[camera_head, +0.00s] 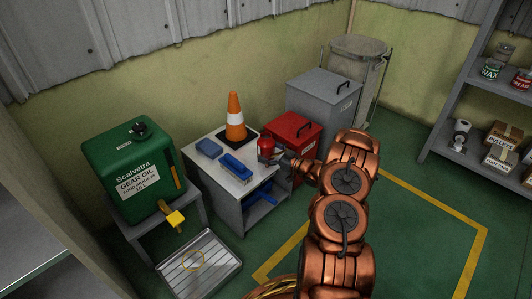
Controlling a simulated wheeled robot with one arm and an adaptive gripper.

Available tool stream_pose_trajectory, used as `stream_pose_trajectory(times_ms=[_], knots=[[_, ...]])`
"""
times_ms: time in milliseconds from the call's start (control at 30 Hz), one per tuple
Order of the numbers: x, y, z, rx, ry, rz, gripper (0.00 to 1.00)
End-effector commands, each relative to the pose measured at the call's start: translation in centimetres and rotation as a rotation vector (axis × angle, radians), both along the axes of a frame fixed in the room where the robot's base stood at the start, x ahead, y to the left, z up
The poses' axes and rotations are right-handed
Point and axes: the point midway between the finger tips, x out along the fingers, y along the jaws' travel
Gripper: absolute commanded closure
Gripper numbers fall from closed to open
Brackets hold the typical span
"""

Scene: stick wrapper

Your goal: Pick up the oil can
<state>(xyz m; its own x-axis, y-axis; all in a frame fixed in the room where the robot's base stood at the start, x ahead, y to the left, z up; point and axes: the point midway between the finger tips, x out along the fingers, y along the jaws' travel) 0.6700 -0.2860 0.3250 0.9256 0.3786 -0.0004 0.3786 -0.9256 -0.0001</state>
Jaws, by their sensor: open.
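A small red can (265,145), which looks like the oil can, stands at the right edge of the white-topped table. My copper-coloured arm reaches in from the lower right, and my gripper (272,158) is at the can's right side. The gripper is open; its fingers are small in view and partly overlap the can's lower part. I cannot tell whether they touch it.
The table (222,177) also holds an orange cone (235,118), a blue brush (236,167) and a blue block (209,148). A green gear oil container (130,165) stands left, above a metal drip tray (200,265). A red box (293,133) stands close behind my gripper.

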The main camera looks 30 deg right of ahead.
Motion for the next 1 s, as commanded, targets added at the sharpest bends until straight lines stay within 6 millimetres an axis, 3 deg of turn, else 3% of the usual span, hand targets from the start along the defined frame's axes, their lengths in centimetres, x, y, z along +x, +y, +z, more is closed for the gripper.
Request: stream_pose_trajectory(times_ms=[233, 900, 1000], knots=[[0.05, -0.01, 0.05, 0.0, 0.0, -0.001, 0.02], [0.02, 0.0, 0.02, 0.0, 0.0, -0.001, 0.72], [0.04, -0.01, 0.04, 0.0, 0.0, -0.001, 0.75]])
